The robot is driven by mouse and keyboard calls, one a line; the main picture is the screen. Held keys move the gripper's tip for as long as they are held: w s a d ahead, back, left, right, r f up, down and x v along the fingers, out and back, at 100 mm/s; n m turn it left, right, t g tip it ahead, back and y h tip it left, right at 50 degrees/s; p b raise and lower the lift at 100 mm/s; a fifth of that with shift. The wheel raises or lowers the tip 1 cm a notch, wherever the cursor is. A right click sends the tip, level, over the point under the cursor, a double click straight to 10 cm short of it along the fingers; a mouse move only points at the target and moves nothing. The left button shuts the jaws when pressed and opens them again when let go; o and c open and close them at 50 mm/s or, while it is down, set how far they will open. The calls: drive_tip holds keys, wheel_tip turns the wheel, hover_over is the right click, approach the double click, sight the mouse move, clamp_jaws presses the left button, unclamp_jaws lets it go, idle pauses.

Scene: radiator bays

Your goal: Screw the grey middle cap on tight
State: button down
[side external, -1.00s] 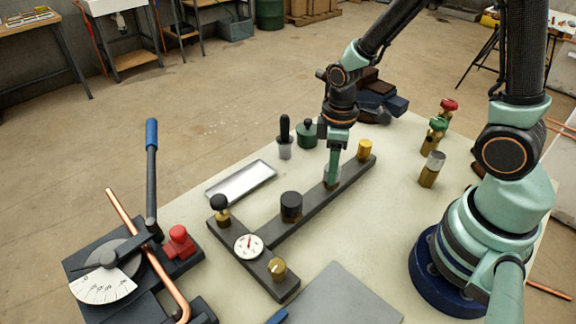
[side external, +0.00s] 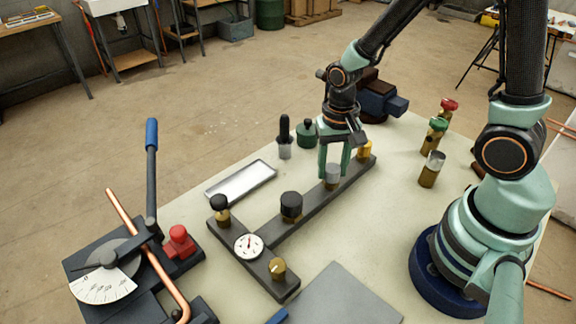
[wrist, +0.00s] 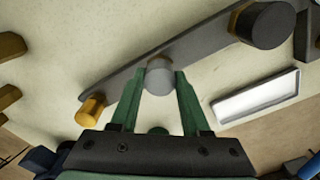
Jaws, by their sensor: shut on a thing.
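The grey middle cap (side external: 332,172) sits on the dark manifold bar (side external: 262,247), between a black cap (side external: 291,205) and a yellow cap (side external: 365,148). My gripper (side external: 334,168) points down over the bar, its two green fingers on either side of the grey cap. In the wrist view, the grey cap (wrist: 159,77) is held between the fingertips (wrist: 160,73), with its round side facing the camera. My gripper is shut on it. The thread under the cap is hidden.
A pressure dial (side external: 248,245) and a brass knob (side external: 277,268) are on the crosspiece. A silver tray (side external: 241,180) lies left of the bar. A pipe bender (side external: 103,262) is at front left.

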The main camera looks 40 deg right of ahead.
drive_tip(key=m, duration=1.5)
drive_tip(key=shift+m, duration=0.3)
drive_tip(key=c, duration=0.6)
unclamp_jaws()
drive_tip(key=shift+r, duration=3.5)
